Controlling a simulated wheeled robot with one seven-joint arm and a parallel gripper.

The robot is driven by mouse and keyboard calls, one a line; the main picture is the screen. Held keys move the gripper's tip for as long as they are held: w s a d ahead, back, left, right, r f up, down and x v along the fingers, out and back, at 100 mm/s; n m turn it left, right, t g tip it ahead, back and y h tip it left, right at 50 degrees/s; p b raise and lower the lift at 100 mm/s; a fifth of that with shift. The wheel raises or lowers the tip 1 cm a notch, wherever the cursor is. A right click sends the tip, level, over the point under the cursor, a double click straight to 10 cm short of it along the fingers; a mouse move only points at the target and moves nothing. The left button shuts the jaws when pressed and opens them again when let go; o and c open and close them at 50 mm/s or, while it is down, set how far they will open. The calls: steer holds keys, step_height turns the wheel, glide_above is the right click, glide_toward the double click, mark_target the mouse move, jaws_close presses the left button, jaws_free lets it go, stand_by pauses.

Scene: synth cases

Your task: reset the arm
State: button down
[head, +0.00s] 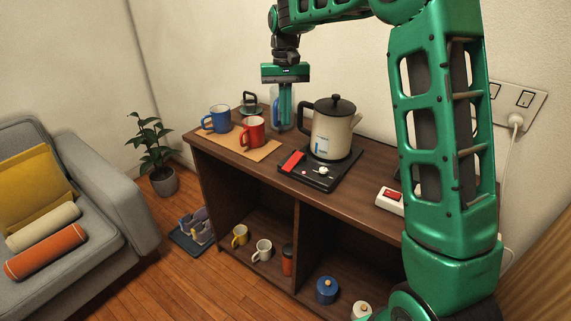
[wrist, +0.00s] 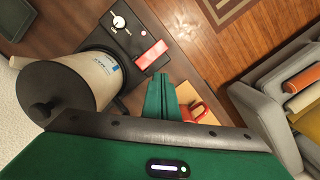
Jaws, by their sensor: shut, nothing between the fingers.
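My green arm rises at the right of the head view and reaches over the brown cabinet (head: 345,192). My gripper (head: 285,122) points down above the cabinet top, left of the kettle. Its fingers are shut with nothing between them. In the wrist view my gripper (wrist: 168,82) also shows closed. A cream kettle (head: 333,132) with a black lid stands on a black base with a red switch (head: 292,161). The kettle (wrist: 80,85) is left of my fingers in the wrist view.
A blue mug (head: 218,119) and a red mug (head: 252,131) stand on a tan mat (head: 225,144). A clear blue container (head: 273,112) is behind my fingers. Several mugs and jars sit on the lower shelves.

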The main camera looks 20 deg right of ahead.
steer(key=s+d+r+m, duration=0.1)
steer(key=s+d, duration=0.6)
steer(key=s, duration=0.3)
steer(key=s+d+r+m, duration=0.1)
steer(key=s+d+r, duration=0.1)
steer(key=s+d, duration=0.7)
steer(key=s+f+m, duration=0.1)
steer(key=s+f, duration=0.2)
steer(key=s, duration=0.9)
steer(key=s+f+m+t, duration=0.1)
steer(key=s+f, duration=0.3)
steer(key=s, duration=0.7)
steer(key=shift+s+f, duration=0.15)
steer(key=shift+s, duration=0.2)
